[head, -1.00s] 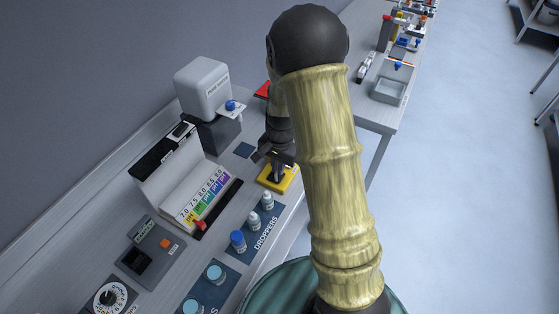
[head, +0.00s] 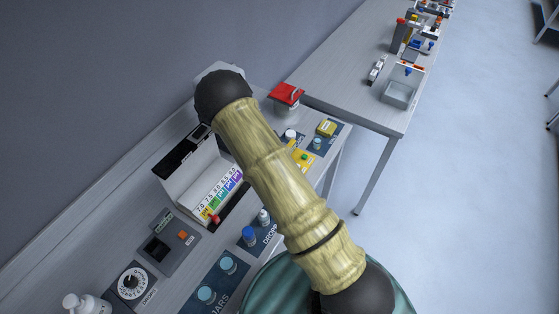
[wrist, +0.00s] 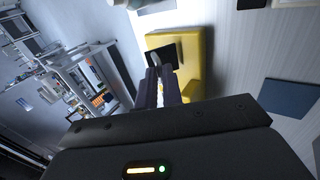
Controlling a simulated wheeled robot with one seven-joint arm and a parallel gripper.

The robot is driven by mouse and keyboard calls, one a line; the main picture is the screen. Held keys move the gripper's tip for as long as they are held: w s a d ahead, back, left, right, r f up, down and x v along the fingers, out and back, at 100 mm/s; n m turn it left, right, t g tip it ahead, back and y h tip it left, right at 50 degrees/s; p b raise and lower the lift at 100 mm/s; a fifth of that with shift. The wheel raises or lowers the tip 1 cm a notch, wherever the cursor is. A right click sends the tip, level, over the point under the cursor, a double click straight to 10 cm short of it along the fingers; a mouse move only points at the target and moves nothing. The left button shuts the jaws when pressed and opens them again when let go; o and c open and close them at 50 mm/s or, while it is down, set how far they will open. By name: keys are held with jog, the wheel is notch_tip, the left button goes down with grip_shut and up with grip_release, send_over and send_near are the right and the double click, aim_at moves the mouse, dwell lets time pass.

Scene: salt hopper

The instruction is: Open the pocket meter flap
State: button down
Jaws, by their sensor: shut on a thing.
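The pocket meter shows in the wrist view as a yellow body (wrist: 204,62) with a dark square part (wrist: 163,52) at its left. My gripper (wrist: 165,78) reaches up to that dark part, its fingers close together, and appears shut on the meter's flap. The fingers cover the held spot, so the flap's angle cannot be told. In the head view my arm hides the gripper. A yellow piece with a green spot (head: 303,157) shows just right of the arm; whether it is the meter is unclear.
A white stand with a coloured pH scale (head: 218,190) is left of my arm. A blue-capped dropper (head: 249,236) and jars (head: 227,265) stand in front. Open floor lies right.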

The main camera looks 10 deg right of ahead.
jog(key=shift+w+a+f+g+h+b, duration=0.1)
jog(key=shift+w+a+g+h+b, duration=0.2)
jog(key=shift+g+h, duration=0.2)
jog(key=shift+s, duration=0.1)
jog(key=c, duration=1.5)
grip_release()
jog(key=shift+a, duration=0.1)
jog(key=shift+c, duration=0.2)
jog(key=shift+r, duration=0.2)
notch_tip(320, 180, up, 10)
jog(key=b, duration=0.3)
jog(key=shift+f, duration=0.2)
